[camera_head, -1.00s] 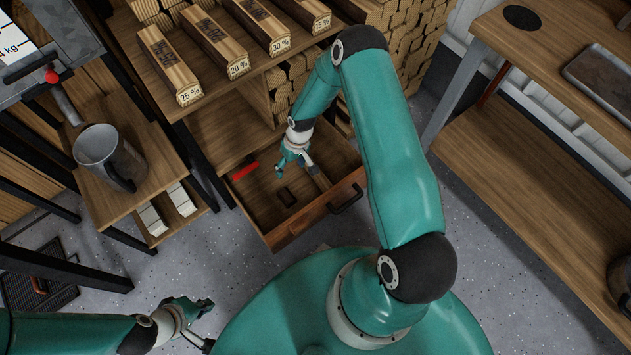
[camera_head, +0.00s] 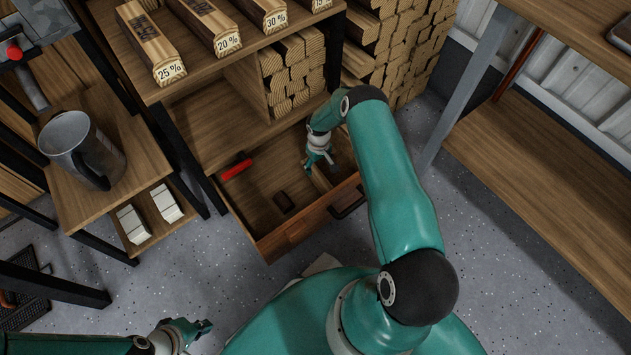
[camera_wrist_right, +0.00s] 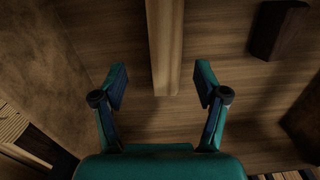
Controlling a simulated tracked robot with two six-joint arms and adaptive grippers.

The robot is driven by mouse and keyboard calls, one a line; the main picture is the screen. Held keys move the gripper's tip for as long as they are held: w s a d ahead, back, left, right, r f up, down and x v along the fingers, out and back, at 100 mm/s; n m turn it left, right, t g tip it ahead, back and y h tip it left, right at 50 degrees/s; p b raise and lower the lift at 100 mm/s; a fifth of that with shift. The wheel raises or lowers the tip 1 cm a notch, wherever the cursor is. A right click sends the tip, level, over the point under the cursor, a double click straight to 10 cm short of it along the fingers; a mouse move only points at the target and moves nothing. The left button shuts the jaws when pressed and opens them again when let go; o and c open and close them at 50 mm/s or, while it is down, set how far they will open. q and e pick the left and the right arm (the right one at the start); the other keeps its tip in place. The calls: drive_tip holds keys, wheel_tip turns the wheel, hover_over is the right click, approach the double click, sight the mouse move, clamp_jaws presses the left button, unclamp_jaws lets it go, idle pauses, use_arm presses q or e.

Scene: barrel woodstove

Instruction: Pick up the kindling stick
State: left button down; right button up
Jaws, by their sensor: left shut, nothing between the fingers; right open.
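A long pale wooden stick (camera_wrist_right: 165,45), which looks like the kindling stick, lies on the drawer floor in the right wrist view. Its near end lies between my fingers in the picture. My right gripper (camera_wrist_right: 162,88) is open, with a finger to each side of the stick and neither seen touching it. In the head view my right gripper (camera_head: 318,163) is over the open drawer (camera_head: 290,236), and the arm and gripper partly hide the stick. My left gripper (camera_head: 205,326) is shut and empty at the bottom left, away from the drawer.
In the drawer are a red-handled item (camera_head: 236,168) at the left and a small dark block (camera_head: 284,202). Above are a shelf with labelled wood pieces (camera_head: 220,25) and stacked firewood (camera_head: 292,70).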

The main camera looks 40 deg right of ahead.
drive_tip(key=shift+f, duration=0.8)
drive_tip(key=shift+s+a+f+b, duration=0.1)
drive_tip(key=shift+a+f+b, duration=0.1)
drive_tip(key=shift+f+b, duration=0.85)
drive_tip(key=shift+a+f+b, duration=0.2)
drive_tip(key=shift+f+b, duration=0.15)
drive_tip(key=shift+f, duration=1.25)
drive_tip(key=c, duration=1.2)
drive_tip(key=shift+r, duration=0.1)
drive_tip(key=shift+c, duration=0.2)
